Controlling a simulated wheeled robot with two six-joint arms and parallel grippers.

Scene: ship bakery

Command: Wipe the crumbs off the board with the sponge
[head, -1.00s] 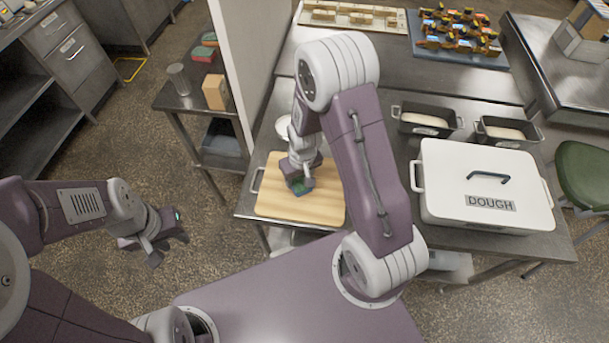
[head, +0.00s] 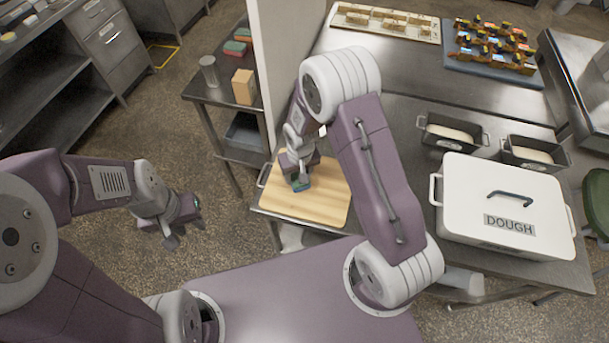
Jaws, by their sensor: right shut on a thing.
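The wooden board (head: 325,206) lies flat at the left end of the steel counter. My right gripper (head: 300,183) points down over the board's middle-left part, shut on the sponge (head: 303,185). Only a small blue-green piece of the sponge shows under the fingers, at the board's surface; I cannot tell if it touches. I cannot make out crumbs at this size, and my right arm hides the back of the board. My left gripper (head: 186,232) is open and empty, out over the floor to the left of the counter.
A white DOUGH box (head: 505,205) and two loaf tins (head: 452,133) stand right of the board. A partition (head: 278,60) rises behind its left. A side table (head: 215,95) holds a metal cup (head: 209,72), a tan block (head: 244,87) and coloured sponges (head: 237,42).

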